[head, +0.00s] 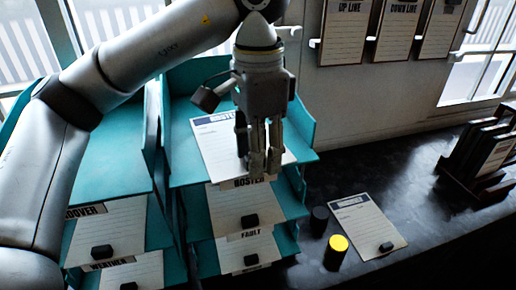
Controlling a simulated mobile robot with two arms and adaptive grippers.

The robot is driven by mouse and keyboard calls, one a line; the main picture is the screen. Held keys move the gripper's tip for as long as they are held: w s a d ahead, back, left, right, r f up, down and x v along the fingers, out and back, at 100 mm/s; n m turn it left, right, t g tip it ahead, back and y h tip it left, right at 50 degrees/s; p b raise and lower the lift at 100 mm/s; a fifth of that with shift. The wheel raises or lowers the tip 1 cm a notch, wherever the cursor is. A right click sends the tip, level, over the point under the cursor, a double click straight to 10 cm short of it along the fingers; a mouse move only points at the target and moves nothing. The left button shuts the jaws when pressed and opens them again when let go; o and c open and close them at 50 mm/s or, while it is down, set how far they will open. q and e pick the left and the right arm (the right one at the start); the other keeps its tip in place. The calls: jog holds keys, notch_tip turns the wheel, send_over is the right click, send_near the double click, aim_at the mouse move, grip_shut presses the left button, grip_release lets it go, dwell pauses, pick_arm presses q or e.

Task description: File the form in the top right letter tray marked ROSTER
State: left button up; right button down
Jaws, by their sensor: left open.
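The form (210,150), a white lined sheet with a dark header that seems to read ROSTER, lies in the top right letter tray (181,135) of the teal stack. That tray's front label reads ROSTER (250,182). My left gripper (265,168) points down over the right part of the form, its fingers open and apart. The fingers hide part of the sheet, and I cannot tell whether the tips touch it. My right gripper is not in view.
Lower trays, including FAULT (250,235), hold sheets with black blocks. A left tray stack (110,172) stands beside. On the dark counter are a sheet (365,222), a black cylinder (319,220) and a yellow-topped cylinder (337,250). A binder rack (485,160) stands right; clipboards (345,40) hang behind.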

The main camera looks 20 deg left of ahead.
pick_arm(q)
notch_tip(320, 180, up, 12)
dwell(0.6)
